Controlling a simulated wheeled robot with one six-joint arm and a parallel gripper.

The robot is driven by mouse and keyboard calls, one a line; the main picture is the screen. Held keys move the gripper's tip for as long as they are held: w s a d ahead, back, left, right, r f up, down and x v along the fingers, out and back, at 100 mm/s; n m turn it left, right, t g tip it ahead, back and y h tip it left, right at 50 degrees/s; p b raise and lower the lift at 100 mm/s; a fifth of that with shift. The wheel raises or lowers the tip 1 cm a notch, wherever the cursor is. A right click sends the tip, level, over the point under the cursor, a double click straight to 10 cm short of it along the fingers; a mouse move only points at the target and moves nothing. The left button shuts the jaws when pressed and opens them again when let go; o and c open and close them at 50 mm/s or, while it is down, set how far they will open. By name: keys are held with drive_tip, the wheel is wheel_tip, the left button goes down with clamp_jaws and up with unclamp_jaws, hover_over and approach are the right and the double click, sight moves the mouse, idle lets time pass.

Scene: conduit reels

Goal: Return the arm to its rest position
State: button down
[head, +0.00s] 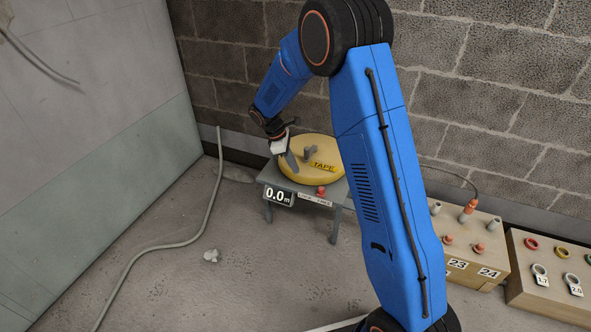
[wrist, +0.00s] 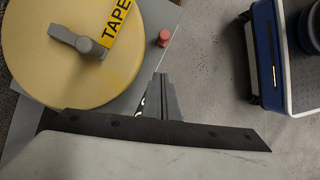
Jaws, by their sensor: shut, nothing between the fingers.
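My gripper (head: 293,163) is shut and empty, pointing down in front of the left side of the yellow tape reel (head: 325,170) in the head view. I cannot tell whether its fingertips touch the reel. In the wrist view my closed fingers (wrist: 161,90) show beside the reel (wrist: 45,75), over its stand's edge and the floor. The reel has a grey crank handle (wrist: 82,42) and a "TAPE" label. My blue arm is bent up and over, hiding part of the reel's right side in the head view.
The reel sits on a small grey table (head: 275,177) with a "0.0 m" display (head: 279,196) and a red knob (head: 321,191). Wooden boxes (head: 470,262) with pegs and rings stand at right. A cable (head: 185,243) lies on the floor at left. A block wall is behind.

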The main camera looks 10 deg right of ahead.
idle(0.3)
drive_tip(key=s+d+r+m+t+y, duration=0.1)
drive_tip(key=s+d+r+m, duration=0.25)
drive_tip(key=s+r, duration=0.65)
drive_tip(key=s+d+r+m+t+y, duration=0.1)
drive_tip(key=s+d+r+m+t, duration=0.2)
drive_tip(key=s+r, duration=0.7)
drive_tip(key=s+d+r+m+t+y, duration=0.1)
drive_tip(key=s+m, duration=0.3)
drive_tip(key=s, duration=0.7)
drive_tip(key=s+d+r+m+t+y, duration=0.1)
drive_tip(key=s+r+m, duration=0.2)
drive_tip(key=s, duration=0.8)
drive_tip(key=shift+s+d+r+m, duration=0.15)
drive_tip(key=shift+s+r+m, duration=0.2)
drive_tip(key=shift+m, duration=0.1)
drive_tip(key=shift+w, duration=0.15)
